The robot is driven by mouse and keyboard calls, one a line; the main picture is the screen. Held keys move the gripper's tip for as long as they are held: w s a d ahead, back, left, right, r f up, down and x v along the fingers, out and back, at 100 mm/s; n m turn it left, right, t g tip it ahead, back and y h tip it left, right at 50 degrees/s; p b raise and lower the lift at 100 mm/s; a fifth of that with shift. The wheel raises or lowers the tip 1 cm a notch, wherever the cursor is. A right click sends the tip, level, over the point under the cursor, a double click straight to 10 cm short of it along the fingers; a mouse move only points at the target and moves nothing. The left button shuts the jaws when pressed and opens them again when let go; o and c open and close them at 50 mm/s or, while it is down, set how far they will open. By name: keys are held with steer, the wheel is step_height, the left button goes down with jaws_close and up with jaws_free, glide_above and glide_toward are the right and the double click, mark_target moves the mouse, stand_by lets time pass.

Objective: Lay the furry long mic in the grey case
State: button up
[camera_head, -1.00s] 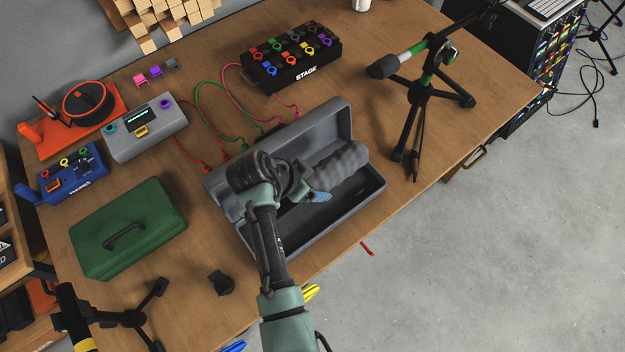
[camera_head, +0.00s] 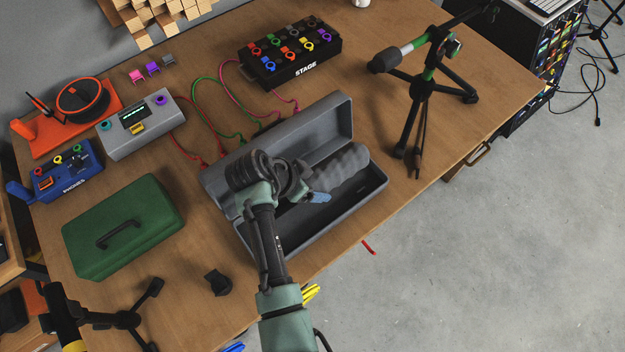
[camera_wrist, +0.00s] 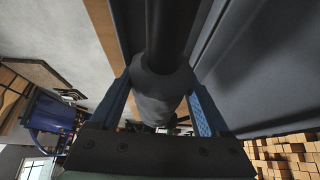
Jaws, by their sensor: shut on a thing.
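The furry long mic (camera_head: 342,172) is grey and fuzzy. It lies lengthwise over the open grey case (camera_head: 348,203), within the outline of its tray in the head view; I cannot tell whether it touches the case floor. My gripper (camera_head: 318,197) is over the case and shut on the mic; one blue finger shows beside it. In the wrist view the mic's grey body (camera_wrist: 160,95) sits between the two blue fingers, with a dark shaft running up from it. The case's dark grey wall (camera_wrist: 265,60) fills the right of that view. My arm hides the case's left part.
A green closed box (camera_head: 125,225) stands left of the case. A black STAGE box (camera_head: 290,55) with cables is behind it. A tripod mic stand (camera_head: 425,90) stands to the right. A small black piece (camera_head: 217,282) lies near the front edge.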

mark_target(286, 200)
steer(key=shift+f+b, duration=3.25)
steer(key=shift+f, duration=0.9)
steer(key=o, duration=1.4)
steer(key=v, duration=1.3)
steer(key=shift+w, duration=0.1)
